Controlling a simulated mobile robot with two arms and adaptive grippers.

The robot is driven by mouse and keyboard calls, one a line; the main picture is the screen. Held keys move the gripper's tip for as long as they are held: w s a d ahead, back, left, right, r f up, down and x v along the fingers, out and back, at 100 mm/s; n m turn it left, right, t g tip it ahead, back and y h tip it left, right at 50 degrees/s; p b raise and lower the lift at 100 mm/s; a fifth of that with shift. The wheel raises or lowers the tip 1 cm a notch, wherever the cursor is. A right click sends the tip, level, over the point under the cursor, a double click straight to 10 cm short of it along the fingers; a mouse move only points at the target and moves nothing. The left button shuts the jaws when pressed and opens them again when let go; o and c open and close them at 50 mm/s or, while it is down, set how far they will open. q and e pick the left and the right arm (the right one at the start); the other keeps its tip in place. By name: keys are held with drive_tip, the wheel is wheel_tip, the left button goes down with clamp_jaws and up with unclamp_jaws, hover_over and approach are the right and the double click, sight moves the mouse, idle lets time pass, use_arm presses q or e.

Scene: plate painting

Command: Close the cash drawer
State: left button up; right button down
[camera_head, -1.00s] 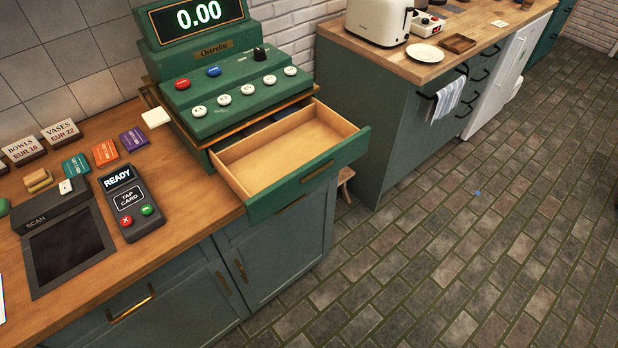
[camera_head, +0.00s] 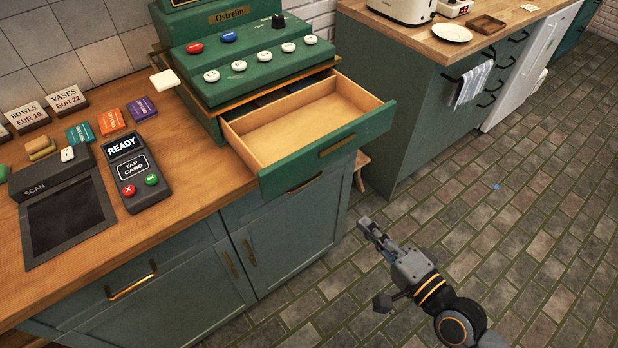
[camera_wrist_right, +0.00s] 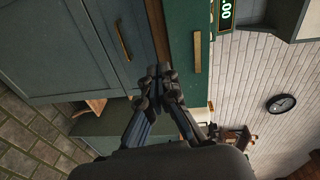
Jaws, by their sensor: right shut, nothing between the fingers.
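The cash drawer (camera_head: 290,128) is pulled open from under the green cash register (camera_head: 245,62). Its wooden inside looks empty, and its green front with a brass handle (camera_head: 338,144) sticks out past the counter edge. My right gripper (camera_head: 368,226) is shut and empty, out in front of the counter, below and to the right of the drawer front and apart from it. In the right wrist view the shut fingers (camera_wrist_right: 160,76) show close to the green drawer front (camera_wrist_right: 185,75) in the picture; the gap is hard to judge. My left gripper is not in view.
The wooden counter (camera_head: 190,165) holds a card reader (camera_head: 137,172), a scan pad (camera_head: 65,215) and several small signs. Green cabinet doors (camera_head: 290,235) are below. A second counter (camera_head: 430,100) with a toaster stands behind right. The brick floor at right is clear.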

wheel_tip(320, 180, up, 4)
drive_tip(key=s+a+y, duration=0.1)
drive_tip(key=a, duration=0.1)
drive_tip(key=p, duration=0.3)
approach(307, 165)
drive_tip(key=shift+m, duration=0.3)
drive_tip(key=x, duration=0.6)
drive_tip(key=shift+w+f, duration=0.1)
drive_tip(key=shift+w+a+f, duration=0.1)
drive_tip(key=shift+w+a, duration=0.15)
drive_tip(key=shift+w, duration=0.05)
